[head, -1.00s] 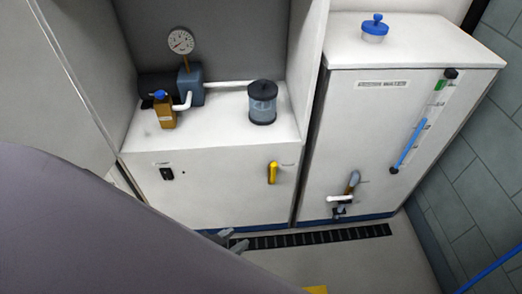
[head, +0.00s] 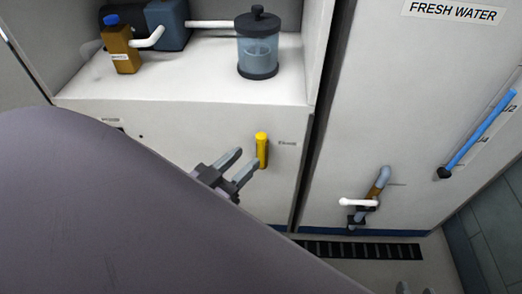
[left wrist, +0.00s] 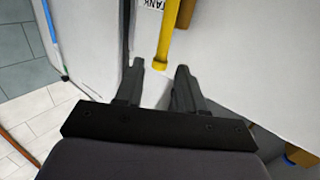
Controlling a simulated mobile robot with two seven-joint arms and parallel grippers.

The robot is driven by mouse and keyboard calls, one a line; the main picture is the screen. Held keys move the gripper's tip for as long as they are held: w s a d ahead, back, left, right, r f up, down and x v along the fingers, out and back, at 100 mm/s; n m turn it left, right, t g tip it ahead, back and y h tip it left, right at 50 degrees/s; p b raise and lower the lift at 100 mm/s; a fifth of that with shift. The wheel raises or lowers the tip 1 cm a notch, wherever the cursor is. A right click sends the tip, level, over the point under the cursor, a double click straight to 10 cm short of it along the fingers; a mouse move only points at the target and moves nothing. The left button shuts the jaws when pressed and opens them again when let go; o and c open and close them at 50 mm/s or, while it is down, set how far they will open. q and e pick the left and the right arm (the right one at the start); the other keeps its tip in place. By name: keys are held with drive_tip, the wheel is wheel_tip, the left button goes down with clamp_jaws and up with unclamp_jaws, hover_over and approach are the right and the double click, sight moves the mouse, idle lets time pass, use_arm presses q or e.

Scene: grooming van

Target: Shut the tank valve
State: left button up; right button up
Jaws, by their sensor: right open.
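The yellow valve lever (head: 262,151) points up and down on the white cabinet front. In the left wrist view the lever (left wrist: 167,38) has an upside-down label reading "TANK" (left wrist: 156,4) beside it. My left gripper (head: 239,168) is open, just left of and slightly below the lever in the head view. In the left wrist view the lever's end shows at the gap between the two fingertips (left wrist: 159,70); I cannot tell whether they touch it. Only the fingertips of my right gripper (head: 415,290) show at the bottom edge, apart and empty.
A fresh water tank cabinet (head: 410,110) stands at right, with a white-handled tap (head: 358,202) low on its front and a blue gauge tube (head: 482,133). A clear canister (head: 258,50) and brown bottle (head: 122,48) stand on the shelf. A dark floor grate (head: 360,249) lies below.

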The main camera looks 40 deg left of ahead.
sight(259, 145)
use_arm(q)
drive_tip(key=shift+a+f, duration=0.1)
drive_tip(key=shift+f, duration=0.1)
drive_tip(key=shift+w+r, duration=0.1)
drive_tip(key=shift+w, duration=0.2)
drive_tip(key=shift+w+b, duration=0.9)
drive_tip(key=shift+w, duration=2.35)
clamp_jaws()
